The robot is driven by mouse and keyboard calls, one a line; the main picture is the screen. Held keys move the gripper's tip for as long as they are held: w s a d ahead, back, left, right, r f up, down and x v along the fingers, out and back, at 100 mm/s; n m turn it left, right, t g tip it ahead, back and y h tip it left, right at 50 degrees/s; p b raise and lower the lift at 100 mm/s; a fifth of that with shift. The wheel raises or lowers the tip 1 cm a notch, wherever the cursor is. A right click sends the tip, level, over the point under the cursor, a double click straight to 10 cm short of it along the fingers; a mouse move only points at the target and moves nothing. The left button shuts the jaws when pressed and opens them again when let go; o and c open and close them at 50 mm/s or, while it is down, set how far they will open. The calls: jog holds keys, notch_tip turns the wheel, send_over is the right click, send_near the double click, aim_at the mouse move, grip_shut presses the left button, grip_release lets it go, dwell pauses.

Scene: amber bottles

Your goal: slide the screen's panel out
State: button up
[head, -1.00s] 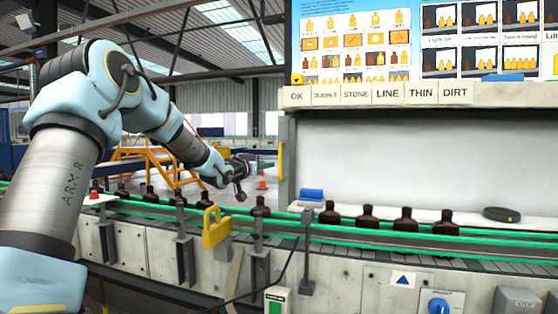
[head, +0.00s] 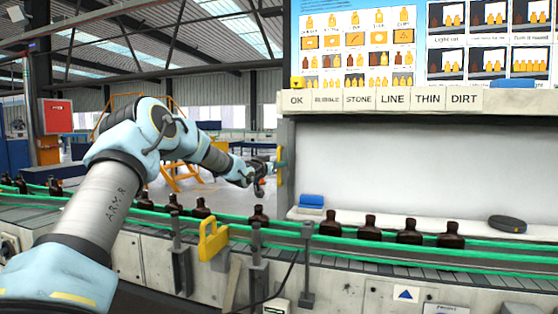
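The white screen (head: 400,165) stands behind the line of bottles, under a row of word labels. At its left edge is an upright narrow panel edge with a yellow-green strip (head: 281,158). My arm reaches from the lower left, and my gripper (head: 268,172) is at that left edge, beside the strip. It is small and dark in the view, so I cannot tell whether its fingers touch the strip or are open or shut.
Several amber bottles (head: 370,229) stand on the conveyor with green rails (head: 460,268) in front of the screen. A blue block (head: 311,201) and a dark round disc (head: 508,224) lie on the ledge.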

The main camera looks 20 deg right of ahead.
jog(key=shift+w+d, duration=0.25)
jog(key=shift+d, duration=0.1)
grip_shut()
dwell(1.3)
